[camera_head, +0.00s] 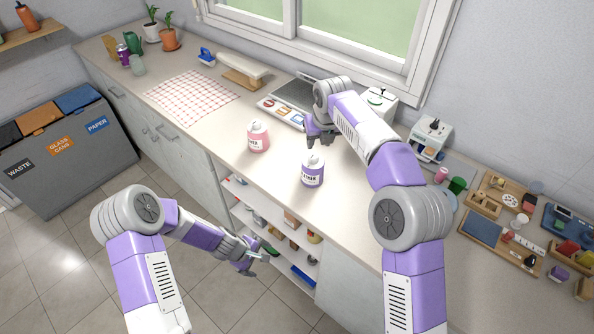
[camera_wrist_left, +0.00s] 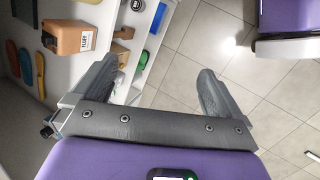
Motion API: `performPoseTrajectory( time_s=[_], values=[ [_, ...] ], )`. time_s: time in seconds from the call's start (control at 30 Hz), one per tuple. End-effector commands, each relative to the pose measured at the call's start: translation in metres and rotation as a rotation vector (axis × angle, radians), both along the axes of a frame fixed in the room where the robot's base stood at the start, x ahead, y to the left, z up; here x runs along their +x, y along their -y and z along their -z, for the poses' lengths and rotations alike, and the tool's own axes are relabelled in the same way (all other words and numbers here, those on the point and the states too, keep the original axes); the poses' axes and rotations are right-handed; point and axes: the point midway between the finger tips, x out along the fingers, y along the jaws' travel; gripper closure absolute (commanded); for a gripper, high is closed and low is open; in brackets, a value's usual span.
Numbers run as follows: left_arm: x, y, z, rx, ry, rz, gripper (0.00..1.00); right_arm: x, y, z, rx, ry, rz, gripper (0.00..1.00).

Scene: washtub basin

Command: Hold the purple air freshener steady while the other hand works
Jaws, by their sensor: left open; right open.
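A purple bottle (camera_head: 313,171) with a white top and a dark-lettered label stands upright on the counter near its front edge; it looks like the purple air freshener. A similar pink bottle (camera_head: 258,136) stands to its left. My right gripper (camera_head: 318,143) is open just behind and above the purple bottle, its fingers pointing down; I cannot tell if they touch its top. My left gripper (camera_head: 254,262) is low, in front of the open shelves, below the counter top. In the left wrist view its two fingers (camera_wrist_left: 158,90) are apart with nothing between them.
Open shelves (camera_head: 265,226) with small items are under the counter (camera_head: 230,105). Wooden trays (camera_head: 485,226) crowd the right. Counter left of the pink bottle is clear.

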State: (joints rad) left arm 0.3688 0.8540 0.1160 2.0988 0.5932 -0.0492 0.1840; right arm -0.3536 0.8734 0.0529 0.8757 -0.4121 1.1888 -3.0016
Motion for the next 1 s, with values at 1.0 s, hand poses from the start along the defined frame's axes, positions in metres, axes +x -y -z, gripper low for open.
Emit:
performPoseTrajectory(
  time_s=[1.0],
  values=[
    [0.215,0.098,-0.186,-1.341,-0.185,-0.546,0.00,0.000,0.000,0.000,0.002,0.001,0.001,0.57]
  ],
)
